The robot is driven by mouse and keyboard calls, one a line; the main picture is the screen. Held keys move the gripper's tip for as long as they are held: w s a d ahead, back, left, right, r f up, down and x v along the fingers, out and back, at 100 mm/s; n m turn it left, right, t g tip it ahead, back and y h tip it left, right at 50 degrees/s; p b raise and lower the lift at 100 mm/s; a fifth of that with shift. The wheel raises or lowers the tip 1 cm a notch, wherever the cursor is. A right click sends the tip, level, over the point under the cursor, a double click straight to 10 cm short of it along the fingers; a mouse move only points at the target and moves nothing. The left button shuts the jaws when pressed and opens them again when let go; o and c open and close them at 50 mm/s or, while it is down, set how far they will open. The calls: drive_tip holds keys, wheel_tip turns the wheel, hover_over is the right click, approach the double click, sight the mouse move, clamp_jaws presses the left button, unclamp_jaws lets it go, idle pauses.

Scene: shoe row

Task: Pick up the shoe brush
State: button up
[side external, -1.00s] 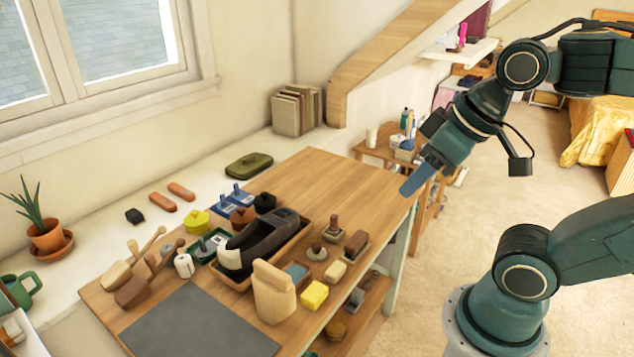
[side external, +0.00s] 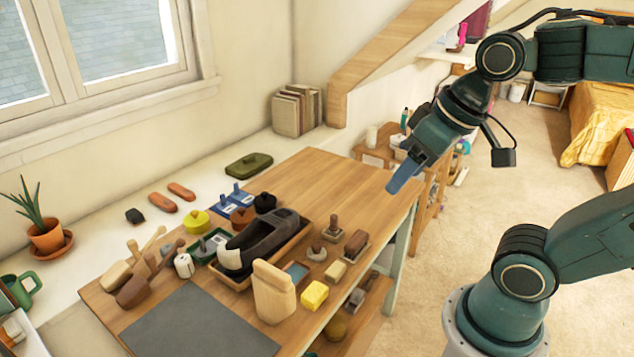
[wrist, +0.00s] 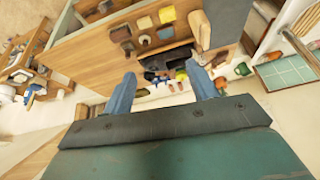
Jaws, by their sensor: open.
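Two long-handled brushes, one pale (side external: 115,276) and one brown (side external: 132,291), lie at the table's left end. My gripper (side external: 393,186) is open and empty, high above the table's far right corner, well away from the brushes. In the wrist view my two blue fingers are spread apart (wrist: 162,74).
A dark shoe in a wooden tray (side external: 262,240) fills the middle of the wooden table (side external: 330,180). The table's far end is clear.

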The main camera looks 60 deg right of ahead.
drive_tip(key=w+d+f+m+g, duration=0.2)
drive_tip(key=w+d+m, duration=0.25)
drive_tip(key=w, duration=0.35)
drive_tip(key=m+g+y, duration=0.3)
drive_tip(key=m, duration=0.5)
hover_over(356, 238)
drive_tip(key=a, duration=0.2)
wheel_tip(356, 238, down, 10)
drive_tip(key=d+f+m+y, duration=0.1)
drive_tip(key=d+f+m, duration=0.3)
drive_tip(key=d+f, duration=0.3)
wheel_tip(356, 238, down, 2)
drive_tip(key=shift+f+y, duration=0.2)
drive_tip(key=shift+y, duration=0.1)
drive_tip(key=shift+m, duration=0.25)
drive_tip(key=x, duration=0.8)
drive_tip(key=shift+s+f, duration=0.1)
drive_tip(key=shift+f, duration=0.1)
drive_tip(key=shift+a+f, duration=0.1)
drive_tip(key=shift+f, duration=0.05)
